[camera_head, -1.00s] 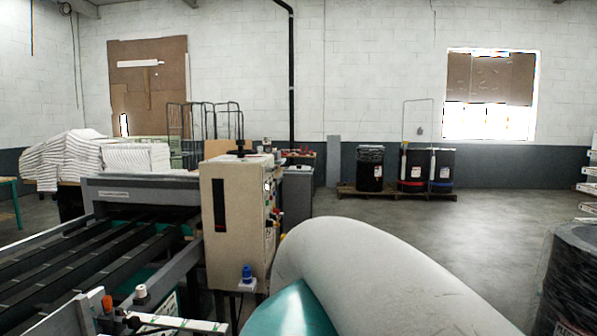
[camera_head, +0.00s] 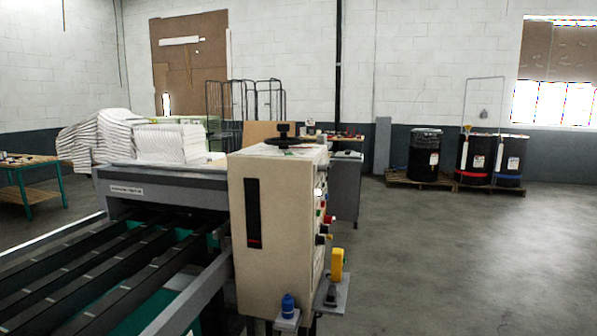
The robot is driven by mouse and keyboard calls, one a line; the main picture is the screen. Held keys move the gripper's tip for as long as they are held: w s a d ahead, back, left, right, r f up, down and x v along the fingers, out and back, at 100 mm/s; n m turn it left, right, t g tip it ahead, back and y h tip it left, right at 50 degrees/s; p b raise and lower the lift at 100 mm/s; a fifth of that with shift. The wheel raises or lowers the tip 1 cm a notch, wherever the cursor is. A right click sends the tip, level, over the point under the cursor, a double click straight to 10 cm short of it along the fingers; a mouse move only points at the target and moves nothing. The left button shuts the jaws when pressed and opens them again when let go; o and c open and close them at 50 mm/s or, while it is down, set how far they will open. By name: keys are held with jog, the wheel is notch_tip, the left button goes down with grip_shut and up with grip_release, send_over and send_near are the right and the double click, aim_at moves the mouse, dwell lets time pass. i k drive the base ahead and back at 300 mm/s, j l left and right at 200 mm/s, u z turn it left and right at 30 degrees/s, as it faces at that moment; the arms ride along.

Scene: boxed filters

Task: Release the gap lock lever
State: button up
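A beige control cabinet (camera_head: 280,235) stands at the end of a machine with dark rails. A yellow handle (camera_head: 337,265) stands upright on a small grey bracket (camera_head: 333,292) at the cabinet's lower right; I cannot tell for certain that it is the gap lock lever. A black handwheel (camera_head: 283,132) sits on the cabinet's top. Red, green and dark controls (camera_head: 323,222) line its right face. A blue knob (camera_head: 288,306) is on a small plate at the cabinet's foot. My gripper is not in view.
Dark rails (camera_head: 120,262) fill the left, with stacked white filters (camera_head: 168,145) behind. A green-legged table (camera_head: 35,165) stands far left. Black drums (camera_head: 478,158) stand on a pallet at the back right. The floor (camera_head: 450,260) right of the cabinet is clear.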

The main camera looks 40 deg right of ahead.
aim_at(321, 167)
jog(key=z, duration=0.9)
